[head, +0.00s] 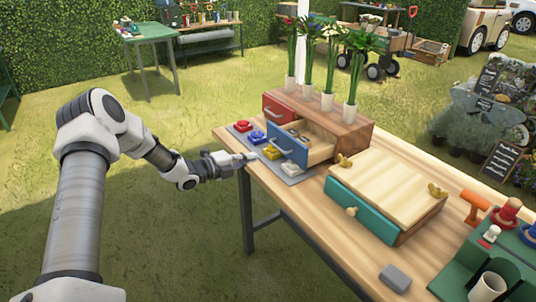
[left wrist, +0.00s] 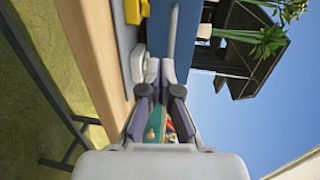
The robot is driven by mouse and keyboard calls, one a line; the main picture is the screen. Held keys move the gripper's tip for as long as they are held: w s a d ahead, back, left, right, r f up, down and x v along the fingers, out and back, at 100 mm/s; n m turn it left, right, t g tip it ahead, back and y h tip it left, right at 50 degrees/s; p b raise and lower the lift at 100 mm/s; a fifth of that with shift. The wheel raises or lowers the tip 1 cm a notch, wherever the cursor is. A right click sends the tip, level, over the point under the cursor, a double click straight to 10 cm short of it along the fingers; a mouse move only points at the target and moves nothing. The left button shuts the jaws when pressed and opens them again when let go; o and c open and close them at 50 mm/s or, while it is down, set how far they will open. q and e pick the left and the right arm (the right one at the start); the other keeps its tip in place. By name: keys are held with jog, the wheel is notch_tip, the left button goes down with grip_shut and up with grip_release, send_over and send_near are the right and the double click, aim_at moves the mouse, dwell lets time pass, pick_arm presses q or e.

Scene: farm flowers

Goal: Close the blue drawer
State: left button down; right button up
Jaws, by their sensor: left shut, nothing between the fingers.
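The blue drawer (head: 288,150) is pulled out of a wooden cabinet (head: 345,128), with its grey bar handle on the front and small items inside that I cannot make out. Its blue front (left wrist: 190,35) also shows in the left wrist view, with the grey handle (left wrist: 172,35) ahead of the fingers. My left gripper (head: 248,157) is shut and empty, low in front of the drawer, above the grey mat; its fingers also show in the left wrist view (left wrist: 160,95). I cannot tell whether it touches the handle. My right gripper is not in view.
The grey mat (head: 290,179) bears red, blue, yellow and white blocks near the gripper. A red drawer (head: 278,110) is shut beside the blue one. A wooden box with a teal drawer (head: 360,210) stands to the right. Flower vases (head: 327,101) stand on the cabinet.

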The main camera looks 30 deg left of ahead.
pick_arm(q)
jog(key=x, duration=0.6)
jog(key=shift+w+r, duration=0.1)
jog(key=shift+r, duration=0.35)
jog(key=shift+w+d+r, duration=0.2)
jog(key=shift+w+d, duration=0.05)
jog(key=shift+w, duration=0.05)
